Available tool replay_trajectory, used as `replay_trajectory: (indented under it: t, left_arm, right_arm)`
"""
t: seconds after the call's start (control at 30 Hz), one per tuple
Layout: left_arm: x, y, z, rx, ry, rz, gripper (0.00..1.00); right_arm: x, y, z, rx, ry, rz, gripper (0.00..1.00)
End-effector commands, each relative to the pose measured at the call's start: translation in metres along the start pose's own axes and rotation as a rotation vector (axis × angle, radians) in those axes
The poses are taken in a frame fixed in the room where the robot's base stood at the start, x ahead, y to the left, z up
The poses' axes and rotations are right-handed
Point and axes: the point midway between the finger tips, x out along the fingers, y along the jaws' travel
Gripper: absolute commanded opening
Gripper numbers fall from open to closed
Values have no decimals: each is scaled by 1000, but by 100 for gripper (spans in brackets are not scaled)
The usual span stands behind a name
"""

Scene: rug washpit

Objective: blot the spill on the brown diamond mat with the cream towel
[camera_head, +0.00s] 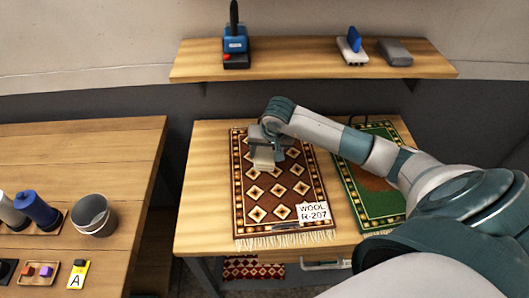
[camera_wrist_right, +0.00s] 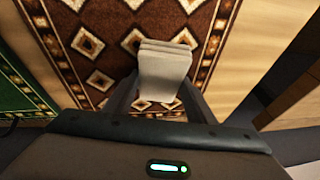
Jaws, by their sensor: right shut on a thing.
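The brown diamond mat (camera_head: 262,205) lies flat on the wooden table, with a fringe at its near edge and a "WOOL R-207" tag (camera_head: 313,212) near its lower right corner. My right gripper (camera_head: 266,150) is over the upper part of the mat, shut on the folded cream towel (camera_head: 264,160). In the right wrist view the towel (camera_wrist_right: 164,68) stands between the fingers over the mat (camera_wrist_right: 112,60). I cannot tell whether the towel touches the mat. No spill shows; the gripper and towel hide part of the mat. My left gripper is not in view.
A green mat (camera_head: 365,190) lies to the right, partly under my right arm. A wall shelf (camera_head: 300,62) holds a blue tool (camera_head: 235,45) and brushes. The left table (camera_head: 90,150) bears a grey cup (camera_head: 92,215), bottles (camera_head: 38,208) and a small tray (camera_head: 38,274).

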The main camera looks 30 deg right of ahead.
Motion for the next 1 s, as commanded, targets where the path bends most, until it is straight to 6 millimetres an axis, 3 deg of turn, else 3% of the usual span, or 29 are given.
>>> replay_trajectory:
  t: [1.0]
  left_arm:
    - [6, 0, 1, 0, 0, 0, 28]
  right_arm:
    - [3, 0, 2, -1, -4, 1, 32]
